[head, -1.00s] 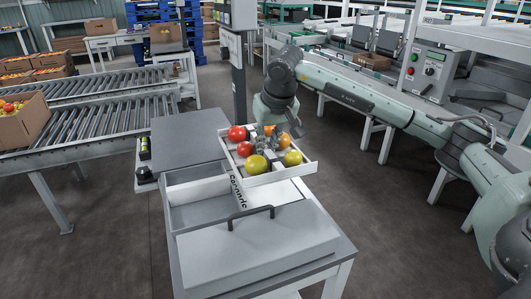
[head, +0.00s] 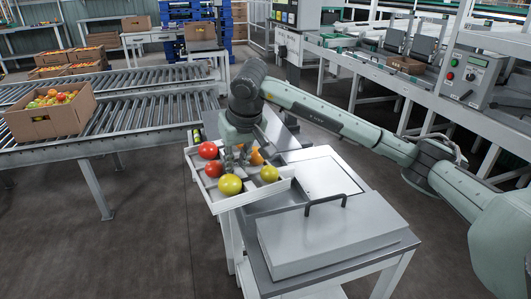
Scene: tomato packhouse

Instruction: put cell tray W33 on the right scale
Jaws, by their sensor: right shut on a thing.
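A white cell tray (head: 252,195) with several red, orange and yellow-green tomatoes is in the head view, left of the middle. My right gripper (head: 240,160) reaches down into the tray from above and is shut on it; the tomatoes partly hide the fingertips. The tray looks held above the bench, out over its left side. I cannot read a tray label. A pale flat plate (head: 322,176) lies on the bench; I cannot tell whether it is a scale. My left gripper is not in view.
The bench (head: 380,262) carries a grey lid (head: 320,240) with a dark raised handle (head: 326,203). A roller conveyor (head: 150,116) with a cardboard box of tomatoes (head: 55,120) stands at the left. Open floor lies at the lower left. A control box (head: 470,78) is at the right.

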